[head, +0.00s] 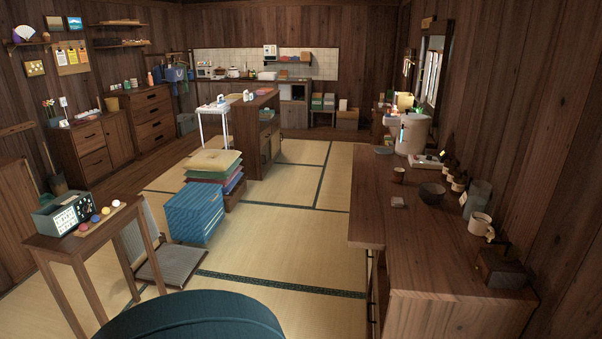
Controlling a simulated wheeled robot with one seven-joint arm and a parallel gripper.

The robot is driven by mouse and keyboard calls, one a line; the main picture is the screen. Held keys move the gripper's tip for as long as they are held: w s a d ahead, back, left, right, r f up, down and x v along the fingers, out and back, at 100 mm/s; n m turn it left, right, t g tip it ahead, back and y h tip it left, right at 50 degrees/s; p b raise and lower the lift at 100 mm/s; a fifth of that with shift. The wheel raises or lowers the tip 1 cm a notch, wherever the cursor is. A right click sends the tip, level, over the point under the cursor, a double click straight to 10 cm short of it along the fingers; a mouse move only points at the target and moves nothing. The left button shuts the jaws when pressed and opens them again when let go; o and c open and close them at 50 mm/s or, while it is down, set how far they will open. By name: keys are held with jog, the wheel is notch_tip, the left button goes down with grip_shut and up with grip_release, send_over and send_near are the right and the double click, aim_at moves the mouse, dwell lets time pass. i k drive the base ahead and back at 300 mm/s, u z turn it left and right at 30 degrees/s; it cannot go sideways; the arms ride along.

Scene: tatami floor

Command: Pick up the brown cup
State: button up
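A small brown cup (399,174) stands upright on the wooden counter (425,265) on the right, towards its far left part. A dark bowl (432,193) is to its right, apart from it. A pale beige mug (480,224) stands nearer, by the right wall. A small greyish block (397,202) lies on the counter in front of the cup. My gripper is not in view.
Small potted plants (458,181), a grey-green canister (479,194) and a dark wooden box (503,267) line the counter's wall side. Open tatami (285,250) lies left of the counter.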

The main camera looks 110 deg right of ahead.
aim_at(398, 175)
jog(key=z, duration=4.6)
